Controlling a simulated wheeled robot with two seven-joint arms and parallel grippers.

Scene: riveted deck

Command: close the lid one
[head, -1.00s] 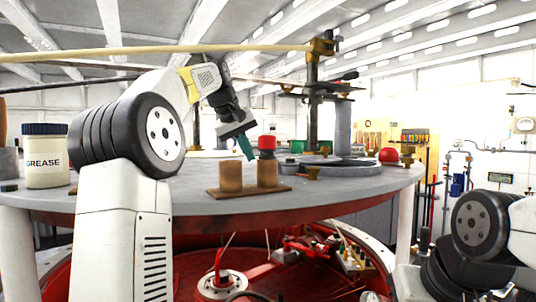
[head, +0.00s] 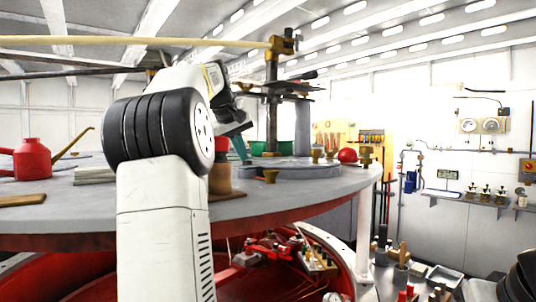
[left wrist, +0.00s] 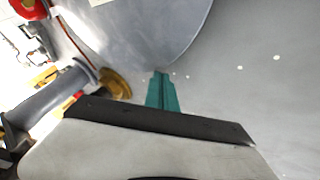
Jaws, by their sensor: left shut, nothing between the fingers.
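I cannot make out for sure which thing is the lid. A low round grey disc (head: 310,172) lies on the large round table (head: 70,215), and its curved edge also shows in the left wrist view (left wrist: 140,30). My left gripper (head: 241,150) has teal fingers, shut and empty, just left of the disc in the head view. The fingers (left wrist: 162,92) point toward the disc's edge in the left wrist view; I cannot tell whether they touch it. My right gripper is out of view.
A brown cylinder (head: 220,178) stands partly hidden behind my left arm. Brass fittings (head: 270,176) sit by the disc, with a red ball (head: 347,155) beyond. A red oil can (head: 32,160) stands at left. A dark post (head: 271,105) rises behind.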

